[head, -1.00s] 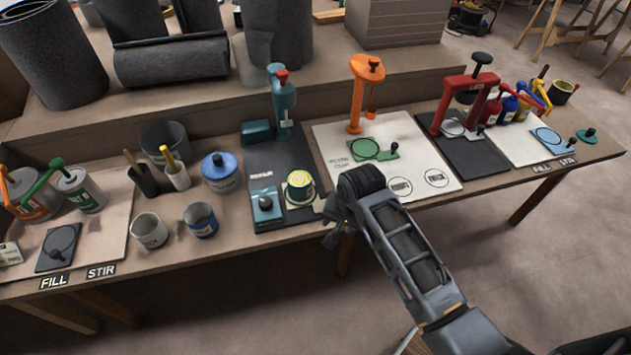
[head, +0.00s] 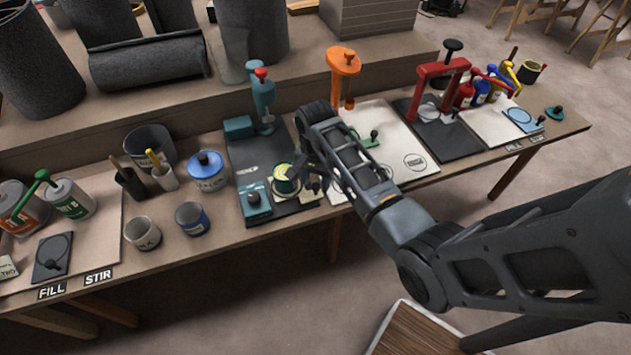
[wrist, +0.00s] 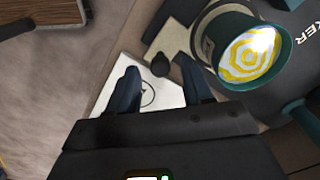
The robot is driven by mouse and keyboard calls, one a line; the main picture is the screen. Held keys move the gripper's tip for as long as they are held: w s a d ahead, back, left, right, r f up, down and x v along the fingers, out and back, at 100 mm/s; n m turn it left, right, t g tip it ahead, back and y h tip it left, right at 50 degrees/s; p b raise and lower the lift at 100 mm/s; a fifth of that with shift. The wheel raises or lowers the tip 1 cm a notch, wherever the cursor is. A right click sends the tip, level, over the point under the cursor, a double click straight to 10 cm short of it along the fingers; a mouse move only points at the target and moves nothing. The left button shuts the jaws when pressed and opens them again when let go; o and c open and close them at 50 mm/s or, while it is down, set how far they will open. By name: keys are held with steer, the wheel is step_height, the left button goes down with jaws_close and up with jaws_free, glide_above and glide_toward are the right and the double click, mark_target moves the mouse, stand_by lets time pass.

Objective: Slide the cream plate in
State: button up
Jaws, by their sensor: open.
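The cream plate (wrist: 172,38) has a dark round knob (wrist: 160,66) at its near end. In the head view the plate (head: 310,198) shows partly, low beside the tin and partly behind my gripper. The tin (head: 285,177) has a yellow and white ringed top and a dark teal side; it also shows in the wrist view (wrist: 255,52), right beside the plate. My gripper (wrist: 158,70) is open, its fingertips on either side of the knob. I cannot tell whether they touch it. In the head view my gripper (head: 306,172) is right beside the tin.
The tin's dark station (head: 262,150) has a teal press (head: 263,98) at its back. An orange stand (head: 342,75) and a white board (head: 385,125) lie to the right.

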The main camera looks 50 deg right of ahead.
steer(key=shift+f, duration=0.6)
jaws_close()
stand_by(0.3)
